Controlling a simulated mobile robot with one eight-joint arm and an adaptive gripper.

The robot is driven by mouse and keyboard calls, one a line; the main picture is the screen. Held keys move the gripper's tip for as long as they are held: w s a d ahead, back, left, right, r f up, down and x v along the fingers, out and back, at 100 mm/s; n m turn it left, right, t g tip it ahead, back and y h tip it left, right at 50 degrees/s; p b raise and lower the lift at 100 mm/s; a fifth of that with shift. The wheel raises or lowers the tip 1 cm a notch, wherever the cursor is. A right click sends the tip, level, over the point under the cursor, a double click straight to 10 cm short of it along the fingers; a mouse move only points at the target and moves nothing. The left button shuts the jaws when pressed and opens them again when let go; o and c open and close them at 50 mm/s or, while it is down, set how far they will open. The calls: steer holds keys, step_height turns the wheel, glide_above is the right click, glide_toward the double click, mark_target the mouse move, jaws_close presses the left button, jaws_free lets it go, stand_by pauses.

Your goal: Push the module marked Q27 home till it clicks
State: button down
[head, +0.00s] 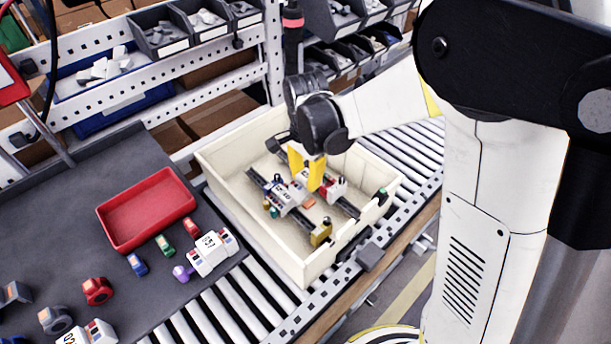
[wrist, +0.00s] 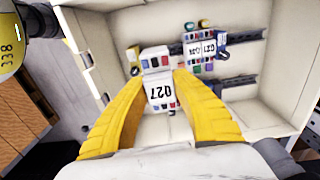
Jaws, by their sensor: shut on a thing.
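The white module marked Q27 (wrist: 161,92) is between the yellow fingers of my gripper (wrist: 158,112) in the wrist view, and the fingers are shut on it. It has small coloured parts at both ends. In the head view my gripper (head: 307,172) points down into a cream bin (head: 232,193), over dark rails (head: 257,181). The fingers partly hide what they hold there. I cannot tell whether Q27 is fully seated on its rail. Other white modules (wrist: 207,48) sit side by side on a rail next to it.
The bin walls stand close around my gripper. The bin rests on a roller conveyor (head: 232,301). A red tray (head: 147,208), a white module (head: 208,252) and several coloured pieces lie on the grey mat at left. A hanging screwdriver (head: 292,35) is just behind my wrist.

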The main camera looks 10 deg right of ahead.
step_height(320, 180, down, 16)
steer(key=b, duration=1.1)
steer(key=shift+f+b, duration=0.75)
steer(key=shift+b, duration=0.1)
stand_by(1.4)
steer(key=c, duration=1.1)
jaws_free()
steer(key=shift+o, duration=0.2)
step_height(320, 180, up, 12)
steer(key=shift+r, duration=0.1)
step_height(320, 180, up, 12)
steer(key=p, duration=0.9)
steer(key=shift+p, duration=0.3)
